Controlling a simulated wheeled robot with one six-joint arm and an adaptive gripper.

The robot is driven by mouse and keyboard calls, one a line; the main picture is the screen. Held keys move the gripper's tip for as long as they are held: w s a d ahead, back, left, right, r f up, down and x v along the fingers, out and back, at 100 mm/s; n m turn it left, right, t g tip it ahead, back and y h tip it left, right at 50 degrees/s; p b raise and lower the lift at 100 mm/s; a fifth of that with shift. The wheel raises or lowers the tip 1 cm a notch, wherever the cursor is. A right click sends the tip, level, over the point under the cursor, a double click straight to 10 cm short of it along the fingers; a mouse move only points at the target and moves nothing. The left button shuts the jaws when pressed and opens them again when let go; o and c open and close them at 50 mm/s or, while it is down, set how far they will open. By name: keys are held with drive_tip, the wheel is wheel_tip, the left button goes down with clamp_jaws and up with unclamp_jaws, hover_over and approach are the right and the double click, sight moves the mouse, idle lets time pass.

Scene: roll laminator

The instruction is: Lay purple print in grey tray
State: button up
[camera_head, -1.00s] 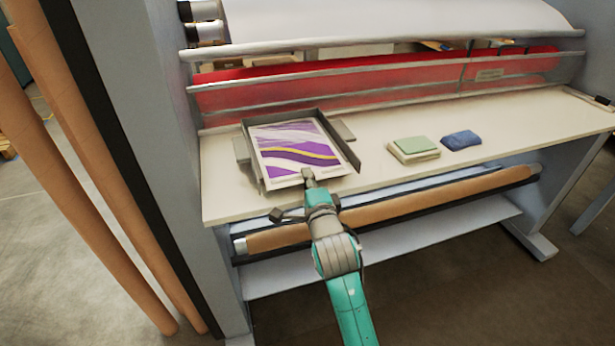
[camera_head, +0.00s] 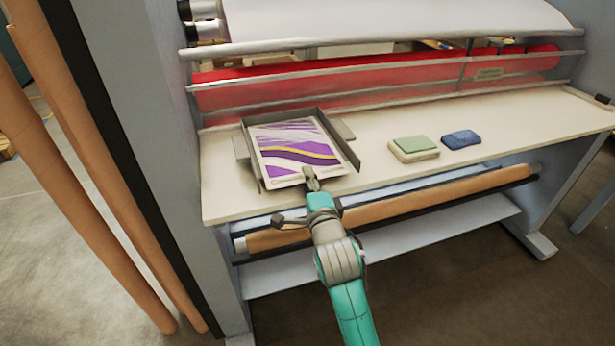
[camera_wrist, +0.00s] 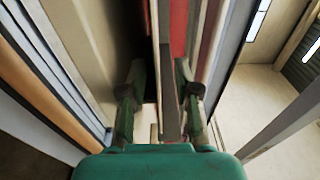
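The purple print (camera_head: 296,157), a white sheet with purple waves and a yellow stripe, lies in the grey tray (camera_head: 339,145) in the head view. The tray has raised dark walls at its back and right. The print's near edge is at the tray's front. My gripper (camera_head: 312,181) is at the print's near right edge. In the wrist view my gripper (camera_wrist: 160,92) has its two fingers apart, with a thin grey edge between them. I cannot tell whether that edge is the print or the tray; neither finger clearly touches it.
The tray sits on the laminator's cream table (camera_head: 370,170). A green-topped pad (camera_head: 414,148) and a blue pad (camera_head: 460,139) lie to the right. A red roller (camera_head: 380,80) is behind, a brown roll (camera_head: 420,200) below the front edge. Table space between tray and pads is clear.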

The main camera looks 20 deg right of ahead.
drive_tip(key=s, duration=1)
drive_tip(key=shift+s+a, duration=0.15)
drive_tip(key=shift+a, duration=0.3)
drive_tip(key=s+f+n+g+y, duration=0.1)
drive_tip(key=s+f+n, duration=0.4)
drive_tip(key=s+f, duration=0.4)
drive_tip(key=s+f+n+g+y, duration=0.1)
drive_tip(key=s+f+n, duration=0.5)
drive_tip(key=s, duration=0.6)
drive_tip(key=s+d+n+g, duration=0.1)
drive_tip(key=s+n, duration=0.7)
drive_tip(key=s, duration=1.2)
drive_tip(key=shift+s, duration=0.4)
drive_tip(key=shift+f, duration=0.1)
